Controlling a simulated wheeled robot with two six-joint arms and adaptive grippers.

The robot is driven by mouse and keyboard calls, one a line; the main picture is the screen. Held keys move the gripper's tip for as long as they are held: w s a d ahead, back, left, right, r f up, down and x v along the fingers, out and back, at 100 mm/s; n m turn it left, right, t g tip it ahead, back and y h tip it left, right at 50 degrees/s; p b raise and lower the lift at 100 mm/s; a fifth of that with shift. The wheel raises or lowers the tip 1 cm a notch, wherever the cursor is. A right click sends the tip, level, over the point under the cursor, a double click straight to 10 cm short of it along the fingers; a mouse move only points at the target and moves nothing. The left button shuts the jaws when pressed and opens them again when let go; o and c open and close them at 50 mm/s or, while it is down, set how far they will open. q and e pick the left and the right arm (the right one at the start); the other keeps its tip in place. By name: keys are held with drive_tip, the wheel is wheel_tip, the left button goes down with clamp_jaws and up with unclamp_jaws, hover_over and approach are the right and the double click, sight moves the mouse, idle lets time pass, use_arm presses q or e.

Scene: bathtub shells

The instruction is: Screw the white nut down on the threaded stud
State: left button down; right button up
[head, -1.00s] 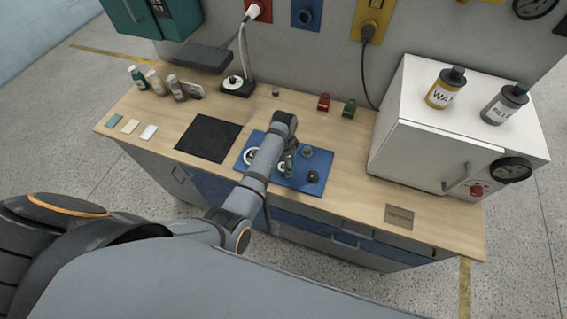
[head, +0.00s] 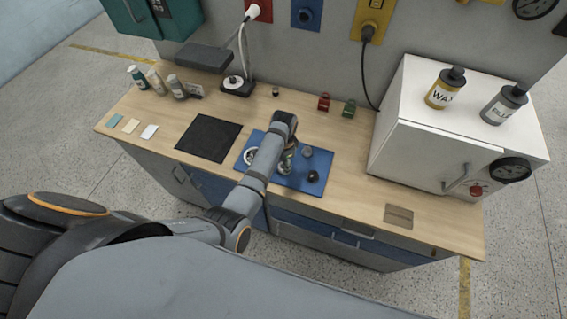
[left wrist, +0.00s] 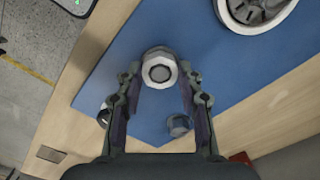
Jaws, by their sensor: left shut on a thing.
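The white nut (left wrist: 160,66) is in the upper middle of the left wrist view, around the grey end of the threaded stud (left wrist: 160,73). My left gripper (left wrist: 159,80) is shut on the nut, with one finger at each side. The stud's lower part is hidden under the nut. In the head view my left gripper (head: 288,160) is over the blue mat (head: 303,184), and the arm and fingers hide most of the nut. How far down the nut sits cannot be told. My right gripper is in neither view.
A round white-rimmed part (head: 250,156) is left of the gripper on the mat. A grey knob (head: 307,152) and a black knob (head: 313,176) are close on the right. A white cabinet (head: 420,140) stands farther right.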

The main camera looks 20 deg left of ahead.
use_arm(q)
drive_tip(key=m, duration=0.5)
drive_tip(key=shift+m, duration=0.3)
drive_tip(key=m, duration=0.7)
drive_tip(key=c, duration=0.8)
unclamp_jaws()
drive_tip(key=shift+c, duration=0.7)
drive_tip(key=n, duration=0.5)
drive_tip(key=shift+n, duration=0.4)
drive_tip(key=n, duration=0.7)
